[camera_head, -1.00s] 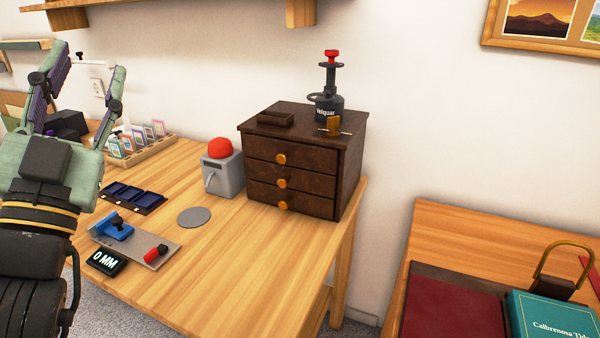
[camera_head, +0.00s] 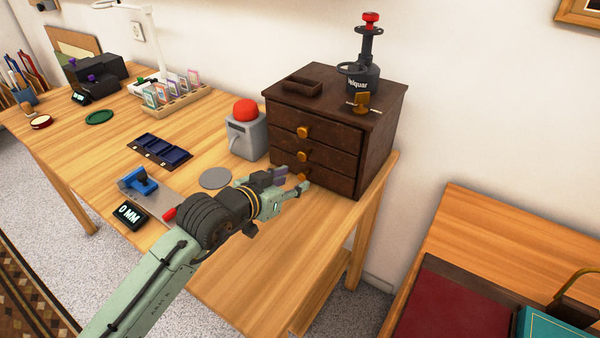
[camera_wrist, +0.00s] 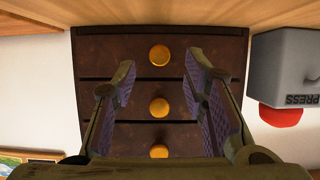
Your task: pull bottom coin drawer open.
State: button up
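A dark brown chest (camera_head: 385,125) with three stacked drawers stands on the wooden table, each drawer with a round orange knob. The bottom drawer (camera_wrist: 110,52) looks shut; its knob (camera_head: 303,178) is the lowest in the head view. The wrist view is upside down, so this bottom knob (camera_wrist: 159,55) shows topmost there. My gripper (camera_head: 293,181) is in front of the bottom drawer. In the wrist view its two fingers are spread and empty, one on each side of the bottom knob's line. I cannot tell whether the fingertips reach level with the knob.
A grey box with a red button (camera_head: 246,112) stands close left of the chest. A grey disc (camera_head: 215,178), a blue tray (camera_head: 160,150) and a 0 MM display (camera_head: 130,215) lie further left. A dark bottle-like stand (camera_head: 362,75) is on top. The table's front right is clear.

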aim_at(301, 177)
jog(key=shift+p+x, duration=0.35)
jog(key=shift+x, duration=1.65)
jog(key=shift+d, duration=0.1)
jog(key=shift+c, duration=0.4)
grip_shut()
